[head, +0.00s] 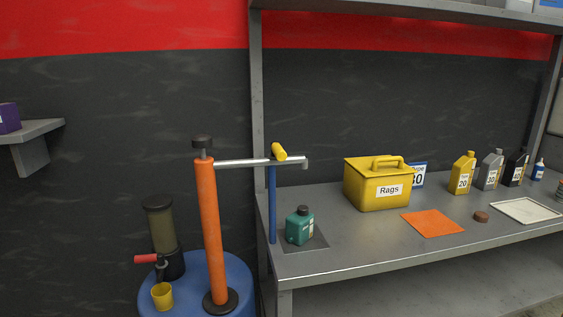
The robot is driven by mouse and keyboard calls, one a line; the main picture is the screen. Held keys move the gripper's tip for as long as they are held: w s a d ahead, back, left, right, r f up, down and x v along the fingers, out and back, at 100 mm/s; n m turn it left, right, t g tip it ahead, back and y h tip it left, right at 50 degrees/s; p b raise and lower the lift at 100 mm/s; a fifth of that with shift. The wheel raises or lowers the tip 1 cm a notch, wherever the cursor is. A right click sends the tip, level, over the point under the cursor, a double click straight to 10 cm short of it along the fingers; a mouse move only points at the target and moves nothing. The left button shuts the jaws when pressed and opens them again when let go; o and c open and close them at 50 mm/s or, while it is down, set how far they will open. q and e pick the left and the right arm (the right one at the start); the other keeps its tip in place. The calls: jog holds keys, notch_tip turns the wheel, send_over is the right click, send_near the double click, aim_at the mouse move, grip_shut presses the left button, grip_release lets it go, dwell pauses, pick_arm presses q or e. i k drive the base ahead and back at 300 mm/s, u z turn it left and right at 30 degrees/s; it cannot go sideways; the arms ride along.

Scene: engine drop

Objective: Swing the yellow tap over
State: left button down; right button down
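The yellow tap (279,152) is a short yellow cylinder near the outer end of a silver spout pipe (240,162). The pipe runs level to the right from the top of an orange upright pump (212,235), and its end bends down over the bench's left part. A blue upright bar (272,205) stands or hangs just below the tap; I cannot tell whether it touches the pipe. A teal bottle (300,226) with a dark cap stands on a dark mat below the pipe's end. Neither of my grippers is in view.
The pump stands on a blue drum (236,277), beside a dark cylinder with a red handle and a yellow cup (162,296). The grey bench (360,250) holds a yellow Rags box (365,188), an orange cloth (432,223), a white tray and several bottles. A shelf post rises behind the pipe.

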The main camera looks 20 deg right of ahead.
aim_at(277, 151)
jog(key=z, duration=0.9)
jog(key=i, duration=0.35)
jog(key=z, duration=0.05)
